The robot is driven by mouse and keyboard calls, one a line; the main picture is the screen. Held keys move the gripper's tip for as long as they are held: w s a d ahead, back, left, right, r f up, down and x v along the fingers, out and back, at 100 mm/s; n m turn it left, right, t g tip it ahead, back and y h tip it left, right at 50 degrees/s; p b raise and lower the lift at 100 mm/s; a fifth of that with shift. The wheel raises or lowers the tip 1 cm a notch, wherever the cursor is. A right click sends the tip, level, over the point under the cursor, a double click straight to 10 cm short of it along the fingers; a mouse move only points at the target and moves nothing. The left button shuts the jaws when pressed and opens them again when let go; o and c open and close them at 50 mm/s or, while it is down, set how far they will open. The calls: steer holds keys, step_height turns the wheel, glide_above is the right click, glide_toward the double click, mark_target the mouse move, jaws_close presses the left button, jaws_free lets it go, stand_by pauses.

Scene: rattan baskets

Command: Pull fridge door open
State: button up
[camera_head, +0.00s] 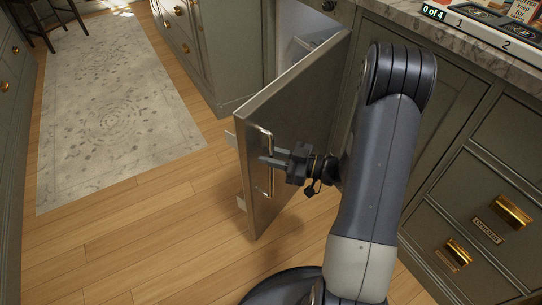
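The fridge door (292,120) is a grey metal panel under the counter. It stands ajar, swung out from the cabinet front, with part of the pale fridge interior (302,38) showing behind it.
Green cabinets flank the fridge; drawers with brass pulls (457,253) are at the lower right. A stone counter (455,32) runs above. Wooden floor (150,235) is clear left of the door, and a pale rug (115,115) lies further off.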

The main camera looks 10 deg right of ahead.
steer(key=shift+o, duration=0.9)
steer(key=p+v, duration=0.2)
steer(key=v, duration=0.8)
steer(key=shift+s+d, duration=0.2)
steer(key=shift+d, duration=0.15)
steer(key=shift+a, duration=0.15)
steer(key=b+x, duration=0.2)
steer(key=x, duration=0.8)
steer(key=shift+w+a, duration=0.25)
steer(key=shift+a, duration=0.05)
